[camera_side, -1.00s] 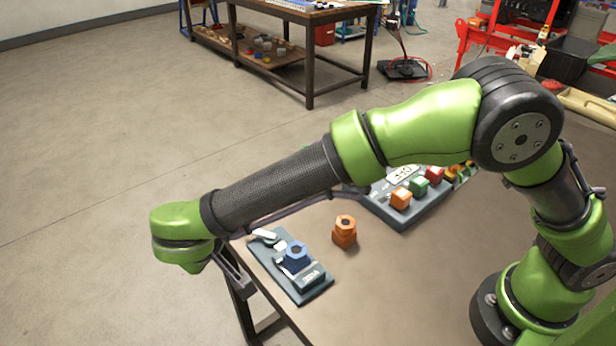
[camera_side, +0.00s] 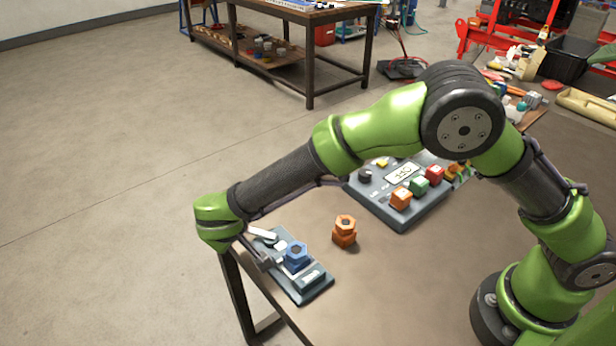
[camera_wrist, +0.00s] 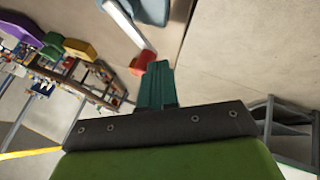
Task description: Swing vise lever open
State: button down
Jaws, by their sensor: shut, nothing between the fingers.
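The vise (camera_side: 312,285) is a flat blue-grey fixture at the table's near left edge, with a blue hex nut (camera_side: 296,252) in it. Its pale lever (camera_side: 262,234) sticks out at the far left end. In the wrist view the lever (camera_wrist: 126,24) ends in a red tip (camera_wrist: 142,62). My gripper (camera_side: 264,263) is shut and empty, low beside the vise's left edge. In the wrist view its teal fingers (camera_wrist: 159,68) are right beside the red tip; I cannot tell whether they touch. My wrist hides part of the lever's end in the side view.
An orange hex piece (camera_side: 344,232) stands just right of the vise. A control box (camera_side: 398,210) with coloured buttons and a display is behind it. The near table top (camera_side: 400,290) is clear. Clutter lies at the back right.

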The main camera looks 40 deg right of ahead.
jog(key=shift+w+d+m+h, duration=0.15)
jog(key=shift+w+m+h, duration=0.2)
jog(key=shift+m, duration=0.25)
jog(key=m, duration=0.1)
jog(key=w+d+m+g+h, duration=0.1)
jog(key=shift+w+m+g, duration=0.15)
jog(key=shift+m+g, duration=0.15)
jog(key=shift+m, duration=0.1)
jog(key=m+g, duration=0.1)
jog(key=w+d+m+h, duration=0.1)
jog(key=m, duration=0.1)
jog(key=d+m+g+h, duration=0.1)
jog(key=shift+w+d+m+g, duration=0.2)
jog(key=shift+w+m+g, duration=0.1)
jog(key=shift+d+m, duration=0.2)
jog(key=shift+m, duration=0.1)
jog(key=shift+w+d, duration=0.15)
jog(key=shift+d, duration=1.1)
jog(key=v, duration=1.2)
jog(key=shift+w+r, duration=0.1)
